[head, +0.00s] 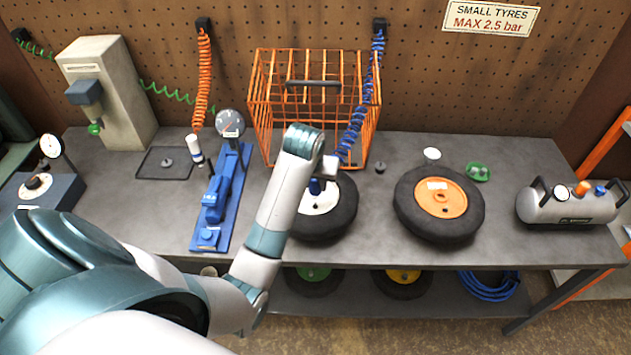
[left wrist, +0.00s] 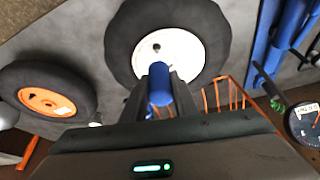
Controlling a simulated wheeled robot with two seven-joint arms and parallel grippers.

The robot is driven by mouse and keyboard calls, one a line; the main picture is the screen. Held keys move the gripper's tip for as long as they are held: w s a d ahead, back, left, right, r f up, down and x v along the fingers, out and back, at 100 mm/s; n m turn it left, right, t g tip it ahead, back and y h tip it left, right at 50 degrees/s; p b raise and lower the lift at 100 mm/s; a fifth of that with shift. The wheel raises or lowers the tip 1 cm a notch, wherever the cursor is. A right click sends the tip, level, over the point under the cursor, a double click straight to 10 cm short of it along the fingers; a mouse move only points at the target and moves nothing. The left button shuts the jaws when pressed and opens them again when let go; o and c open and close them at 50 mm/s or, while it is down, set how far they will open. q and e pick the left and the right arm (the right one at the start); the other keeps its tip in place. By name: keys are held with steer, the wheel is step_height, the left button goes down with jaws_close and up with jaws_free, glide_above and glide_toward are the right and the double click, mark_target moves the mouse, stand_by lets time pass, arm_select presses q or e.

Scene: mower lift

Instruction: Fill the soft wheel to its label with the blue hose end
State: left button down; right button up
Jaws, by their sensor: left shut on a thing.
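My left gripper (head: 318,180) is shut on the blue hose end (left wrist: 159,84), above the white-hubbed wheel (head: 341,212). The hose end also shows as a small blue piece in the head view (head: 314,187). The coiled blue hose (head: 359,115) runs down from the pegboard to the gripper. In the left wrist view, the hose end overlaps the lower part of the white hub (left wrist: 176,52), below a small dark spot; I cannot tell whether it touches the valve. An orange-hubbed wheel (head: 438,202) lies to the right with a pale label. My right gripper is not in view.
An orange wire cage (head: 262,108) stands behind the white-hubbed wheel. A blue foot pump (head: 222,197) with a gauge (head: 230,122) is to the left. A grey air tank (head: 568,206) stands at the right. A wall sign (head: 491,17) reads "SMALL TYRES MAX 2.5 bar".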

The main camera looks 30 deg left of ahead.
mark_target(315, 190)
arm_select(q)
steer(key=shift+f, duration=0.5)
step_height(315, 190, down, 2)
steer(key=shift+f, duration=1.25)
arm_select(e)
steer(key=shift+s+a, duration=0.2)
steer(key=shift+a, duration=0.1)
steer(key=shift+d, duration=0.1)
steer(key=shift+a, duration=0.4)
arm_select(q)
steer(key=shift+f, duration=0.35)
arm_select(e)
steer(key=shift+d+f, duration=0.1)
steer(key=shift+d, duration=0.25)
